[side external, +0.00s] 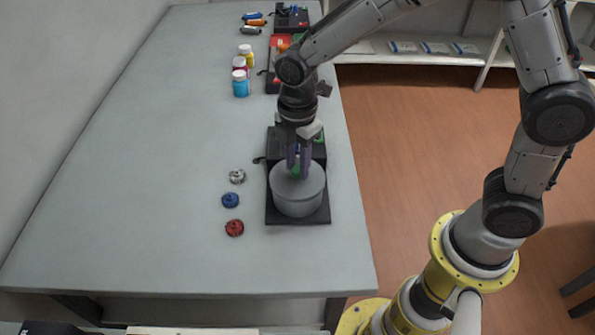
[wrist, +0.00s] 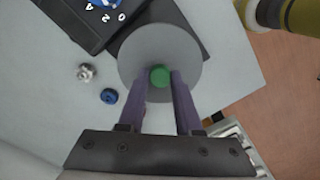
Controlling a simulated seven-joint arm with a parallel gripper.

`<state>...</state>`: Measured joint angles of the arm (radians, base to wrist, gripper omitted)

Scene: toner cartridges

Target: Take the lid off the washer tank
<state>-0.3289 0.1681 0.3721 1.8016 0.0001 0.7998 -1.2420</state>
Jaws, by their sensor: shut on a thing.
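The washer tank (side external: 298,200) is a grey round drum on a black base (side external: 315,218) near the table's right edge. Its grey disc lid (side external: 313,176) sits on top; in the wrist view the lid (wrist: 146,46) hides the tank's inside. A green knob (wrist: 159,76) stands on the lid. My gripper (side external: 298,172) points down over the lid, and its two purple fingers are around the knob. In the wrist view my gripper (wrist: 160,82) is shut on the green knob. I cannot tell any gap between lid and tank.
Left of the tank lie a silver part (side external: 237,176), a blue part (side external: 230,200) and a red part (side external: 234,228). Small bottles (side external: 241,87) and more black devices (side external: 290,20) stand farther back. The table's left side is clear.

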